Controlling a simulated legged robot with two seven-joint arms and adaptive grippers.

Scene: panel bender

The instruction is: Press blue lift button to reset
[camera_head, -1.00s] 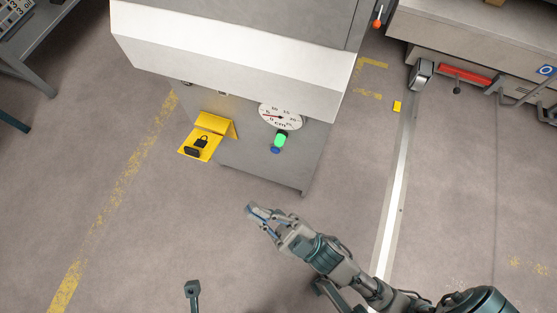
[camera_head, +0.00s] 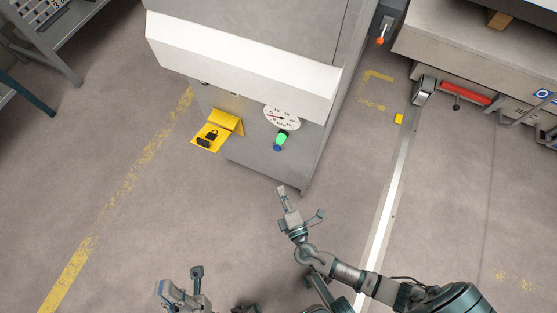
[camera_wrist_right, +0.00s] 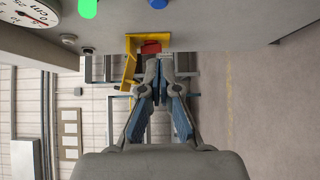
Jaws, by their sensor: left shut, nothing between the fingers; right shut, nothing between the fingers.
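The blue button (camera_head: 277,147) sits on the front of the grey machine cabinet, just below a green button (camera_head: 282,138) and a round dial gauge (camera_head: 281,117). My right gripper (camera_head: 284,190) is shut and empty, below the blue button in the head view. In the right wrist view the blue button (camera_wrist_right: 158,3) is partly cut off at the top edge, beyond the shut fingertips (camera_wrist_right: 161,64), with a visible gap. The green button (camera_wrist_right: 88,8) is to its left. My left gripper (camera_head: 163,289) is shut and empty at the bottom left of the head view, far from the cabinet.
The white hood (camera_head: 240,70) overhangs the panel. A metal floor rail (camera_head: 390,200) runs to the right. The floor before the cabinet is clear.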

